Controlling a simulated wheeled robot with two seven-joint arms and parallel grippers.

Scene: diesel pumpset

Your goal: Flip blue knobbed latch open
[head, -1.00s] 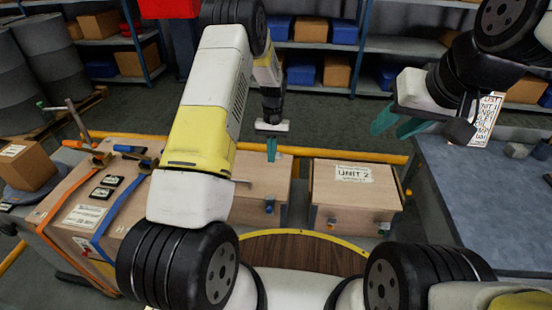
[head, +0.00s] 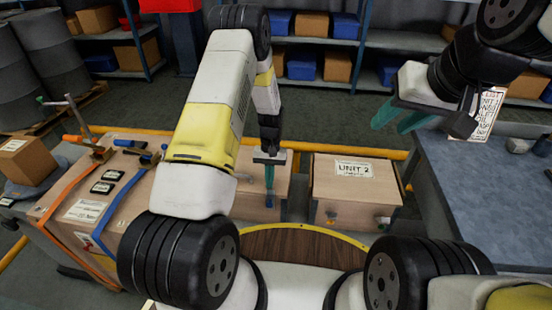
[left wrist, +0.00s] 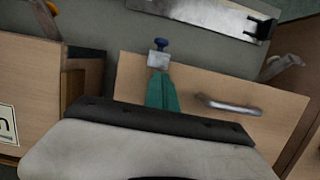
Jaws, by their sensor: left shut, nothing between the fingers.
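The blue knobbed latch (head: 269,201) is on the front of the middle wooden box (head: 250,205), mostly behind my left arm in the head view. In the left wrist view its blue knob (left wrist: 161,43) stands above a pale metal plate (left wrist: 159,60). My left gripper (head: 270,178) is shut and empty, pointing down just above the knob in the head view. In the left wrist view its teal fingertips (left wrist: 160,76) are right by the plate; I cannot tell whether they touch. My right gripper (head: 400,116) is open and empty, raised at the upper right.
The UNIT 2 box (head: 352,190) stands right of the middle box. A strapped crate (head: 90,205) is at the left and a grey-blue table (head: 480,200) at the right. A metal handle (left wrist: 230,105) juts from the wooden panel in the left wrist view.

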